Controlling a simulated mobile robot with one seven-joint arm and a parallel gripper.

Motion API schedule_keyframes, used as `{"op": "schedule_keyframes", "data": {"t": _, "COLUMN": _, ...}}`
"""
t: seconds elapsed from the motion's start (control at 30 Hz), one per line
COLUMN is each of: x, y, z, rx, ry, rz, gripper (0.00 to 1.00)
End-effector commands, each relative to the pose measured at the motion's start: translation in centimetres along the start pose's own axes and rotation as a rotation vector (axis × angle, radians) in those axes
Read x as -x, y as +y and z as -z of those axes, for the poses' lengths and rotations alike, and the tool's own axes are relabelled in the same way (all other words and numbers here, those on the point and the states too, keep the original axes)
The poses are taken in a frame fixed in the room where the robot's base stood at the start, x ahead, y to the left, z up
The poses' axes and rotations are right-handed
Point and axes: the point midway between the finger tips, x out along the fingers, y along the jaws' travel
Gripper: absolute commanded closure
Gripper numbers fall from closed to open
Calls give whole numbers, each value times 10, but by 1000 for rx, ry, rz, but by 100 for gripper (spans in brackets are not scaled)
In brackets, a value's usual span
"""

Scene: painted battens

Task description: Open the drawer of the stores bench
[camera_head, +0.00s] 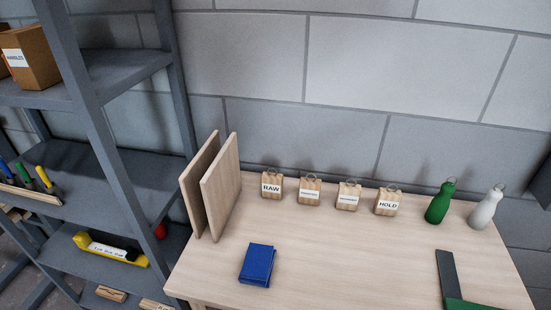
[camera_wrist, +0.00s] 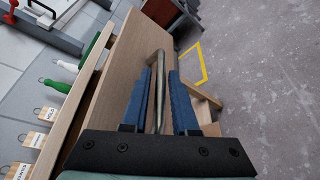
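The stores bench (camera_head: 350,255) has a pale wooden top in the head view. Its drawer is hidden below the top there. In the wrist view a pale wooden front panel (camera_wrist: 112,72) runs along the bench edge. A metal bar handle (camera_wrist: 159,62) stands out from that panel. My gripper (camera_wrist: 160,75) has its two blue fingers on either side of the handle, very close to it. I cannot tell whether both fingers press on it. No clear opening of the drawer shows. My gripper is not in the head view.
A grey shelf rack (camera_head: 85,120) stands left. Open floor (camera_wrist: 260,90) lies before the bench.

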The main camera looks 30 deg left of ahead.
Motion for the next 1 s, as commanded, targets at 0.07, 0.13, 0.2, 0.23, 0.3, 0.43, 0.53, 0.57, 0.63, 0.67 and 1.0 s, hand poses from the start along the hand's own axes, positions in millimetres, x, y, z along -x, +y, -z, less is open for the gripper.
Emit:
{"op": "schedule_keyframes", "data": {"t": 0.07, "x": 14, "y": -1, "z": 1, "rx": 1, "ry": 3, "rz": 0, "gripper": 73}}
{"op": "schedule_keyframes", "data": {"t": 0.13, "x": 28, "y": -1, "z": 1, "rx": 1, "ry": 3, "rz": 0, "gripper": 73}}
{"op": "schedule_keyframes", "data": {"t": 0.2, "x": 45, "y": -2, "z": 1, "rx": 0, "ry": 4, "rz": 1, "gripper": 73}}
{"op": "schedule_keyframes", "data": {"t": 0.23, "x": 52, "y": -2, "z": 1, "rx": 0, "ry": 3, "rz": 0, "gripper": 73}}
{"op": "schedule_keyframes", "data": {"t": 0.3, "x": 68, "y": -1, "z": 1, "rx": 0, "ry": 4, "rz": 0, "gripper": 73}}
{"op": "schedule_keyframes", "data": {"t": 0.43, "x": 93, "y": -1, "z": 1, "rx": -1, "ry": 3, "rz": 0, "gripper": 73}}
{"op": "schedule_keyframes", "data": {"t": 0.53, "x": 106, "y": -1, "z": 1, "rx": -1, "ry": 2, "rz": 0, "gripper": 73}}
{"op": "schedule_keyframes", "data": {"t": 0.57, "x": 110, "y": -1, "z": 1, "rx": 0, "ry": 2, "rz": 0, "gripper": 73}}
{"op": "schedule_keyframes", "data": {"t": 0.63, "x": 115, "y": 0, "z": 1, "rx": 0, "ry": 2, "rz": 0, "gripper": 73}}
{"op": "schedule_keyframes", "data": {"t": 0.67, "x": 117, "y": 0, "z": 1, "rx": 0, "ry": 2, "rz": 0, "gripper": 73}}
{"op": "schedule_keyframes", "data": {"t": 1.0, "x": 120, "y": 0, "z": 0, "rx": 0, "ry": 0, "rz": 0, "gripper": 73}}
